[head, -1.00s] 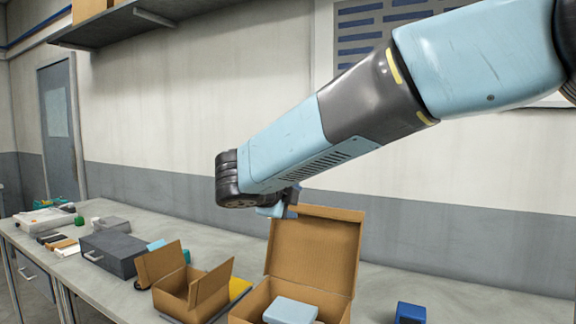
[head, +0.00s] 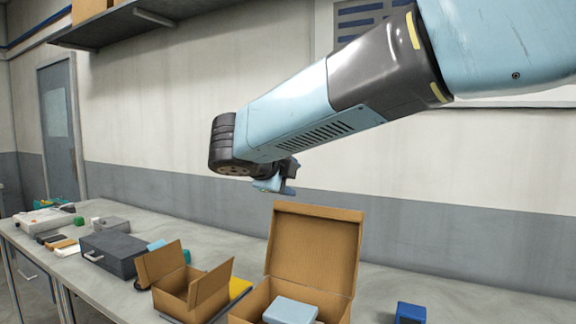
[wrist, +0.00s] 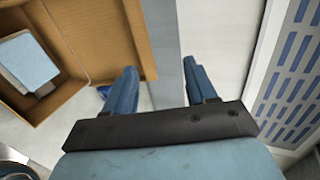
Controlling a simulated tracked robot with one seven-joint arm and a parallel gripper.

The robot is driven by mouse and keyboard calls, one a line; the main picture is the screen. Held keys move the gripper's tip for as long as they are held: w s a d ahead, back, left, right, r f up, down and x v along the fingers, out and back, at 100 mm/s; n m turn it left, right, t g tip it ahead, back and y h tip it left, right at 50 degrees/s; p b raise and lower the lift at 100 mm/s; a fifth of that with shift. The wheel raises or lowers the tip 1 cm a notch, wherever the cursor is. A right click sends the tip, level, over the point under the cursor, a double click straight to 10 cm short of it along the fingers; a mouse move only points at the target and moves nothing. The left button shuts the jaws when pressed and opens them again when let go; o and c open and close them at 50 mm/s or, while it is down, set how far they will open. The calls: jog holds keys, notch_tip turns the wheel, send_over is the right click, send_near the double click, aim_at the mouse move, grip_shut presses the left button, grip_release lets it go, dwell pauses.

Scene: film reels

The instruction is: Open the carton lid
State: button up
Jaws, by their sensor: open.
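The carton (head: 252,302) stands on the bench at the lower middle of the head view, cut off by the bottom edge. Its lid (head: 315,245) is hinged open and stands roughly upright at the back. A pale blue block (head: 290,311) lies inside. My gripper (head: 274,187) is above the lid's top left edge, apart from it, partly hidden by my wrist. In the wrist view its fingers (wrist: 160,85) are spread with nothing between them. The lid (wrist: 115,35) shows left of the fingers, and the pale blue block (wrist: 28,60) further left.
A smaller open carton (head: 180,290) with raised flaps stands to the left, beside a yellow item (head: 240,288). A dark grey box (head: 113,255) is further left. A blue object (head: 410,313) sits right of the carton. The wall (head: 430,220) runs behind the bench.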

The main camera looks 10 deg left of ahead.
jog(key=shift+s+r, duration=0.2)
jog(key=shift+r, duration=1.3)
jog(key=shift+s+a, duration=0.1)
jog(key=v, duration=1.3)
jog(key=shift+s, duration=0.3)
jog(key=shift+a, duration=0.1)
dwell(0.4)
